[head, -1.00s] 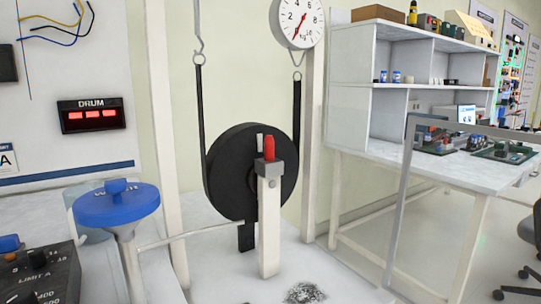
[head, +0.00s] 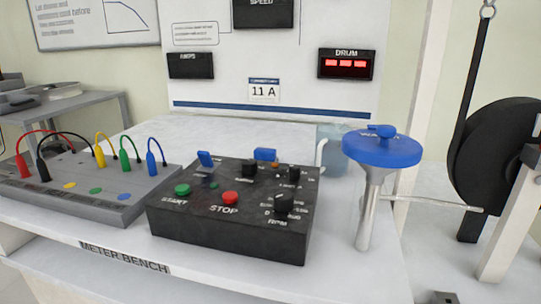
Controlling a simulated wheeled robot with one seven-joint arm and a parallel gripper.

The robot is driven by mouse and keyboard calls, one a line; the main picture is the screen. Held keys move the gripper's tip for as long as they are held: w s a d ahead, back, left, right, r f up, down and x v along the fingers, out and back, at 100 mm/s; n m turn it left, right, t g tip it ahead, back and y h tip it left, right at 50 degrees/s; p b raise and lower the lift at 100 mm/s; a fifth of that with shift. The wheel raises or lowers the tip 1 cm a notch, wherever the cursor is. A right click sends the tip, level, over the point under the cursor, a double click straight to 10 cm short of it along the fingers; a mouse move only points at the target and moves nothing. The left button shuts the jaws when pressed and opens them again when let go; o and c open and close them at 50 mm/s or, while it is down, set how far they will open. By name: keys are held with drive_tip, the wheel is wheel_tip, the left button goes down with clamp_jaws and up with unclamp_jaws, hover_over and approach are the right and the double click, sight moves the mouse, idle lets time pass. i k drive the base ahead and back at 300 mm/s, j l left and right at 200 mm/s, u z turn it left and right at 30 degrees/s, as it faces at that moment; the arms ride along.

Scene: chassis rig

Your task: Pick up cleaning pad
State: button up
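No cleaning pad that I can make out shows in the head view now. My gripper is not in this view either. The view holds a white bench (head: 190,250) labelled METER BENCH with test equipment on it.
A black control box (head: 235,215) with START and STOP buttons sits mid-bench. A grey terminal panel (head: 90,190) with coloured leads is at left. A blue handwheel (head: 382,148) on a metal post and a black drum (head: 497,155) stand at right. The bench behind the box is mostly clear.

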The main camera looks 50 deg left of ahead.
sight(259, 154)
drive_tip(key=u, duration=1.95)
drive_tip(key=i+j+z, duration=0.15)
drive_tip(key=j+z, duration=0.15)
drive_tip(key=j, duration=0.2)
